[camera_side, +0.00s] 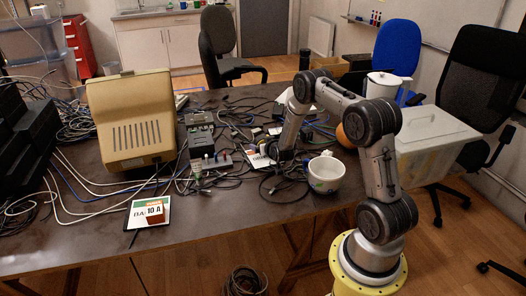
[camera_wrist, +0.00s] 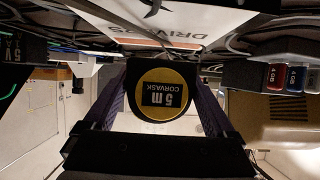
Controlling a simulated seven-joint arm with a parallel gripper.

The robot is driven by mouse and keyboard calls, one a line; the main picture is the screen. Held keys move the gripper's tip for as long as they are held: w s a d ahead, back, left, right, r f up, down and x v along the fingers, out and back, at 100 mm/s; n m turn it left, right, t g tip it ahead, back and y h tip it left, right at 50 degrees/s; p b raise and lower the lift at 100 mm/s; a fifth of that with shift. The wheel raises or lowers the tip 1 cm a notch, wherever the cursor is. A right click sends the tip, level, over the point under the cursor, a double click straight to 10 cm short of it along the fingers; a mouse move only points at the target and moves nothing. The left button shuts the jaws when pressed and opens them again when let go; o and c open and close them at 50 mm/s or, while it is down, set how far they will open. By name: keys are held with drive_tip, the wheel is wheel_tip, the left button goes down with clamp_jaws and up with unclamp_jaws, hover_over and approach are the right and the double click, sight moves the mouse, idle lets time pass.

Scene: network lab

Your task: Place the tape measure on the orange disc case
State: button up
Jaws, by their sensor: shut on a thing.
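My gripper (camera_wrist: 162,100) is shut on the tape measure (camera_wrist: 163,95), a round black body with a yellow face reading "5 m CORVASK". One finger is on each side of it. A white case with an orange edge and "DRIV…" lettering (camera_wrist: 140,27), seemingly the orange disc case, shows beyond the tape measure at the top of the wrist view. In the side view my gripper (camera_side: 277,153) is low over the middle of the table, beside this case (camera_side: 257,161). The tape measure is hard to make out there. Whether it touches the case, I cannot tell.
Black cables surround the case. A white mug (camera_side: 326,174) stands to the right, and an orange ball (camera_side: 355,128) lies behind it. A beige monitor (camera_side: 131,115) and a grey device (camera_side: 200,138) are to the left. A green-edged case (camera_side: 141,215) lies at front left. Small memory sticks (camera_wrist: 273,75) show at right.

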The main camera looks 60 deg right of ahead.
drive_tip(key=shift+f, duration=1.15)
drive_tip(key=shift+f, duration=0.2)
drive_tip(key=o, duration=1.4)
drive_tip(key=shift+c, duration=0.2)
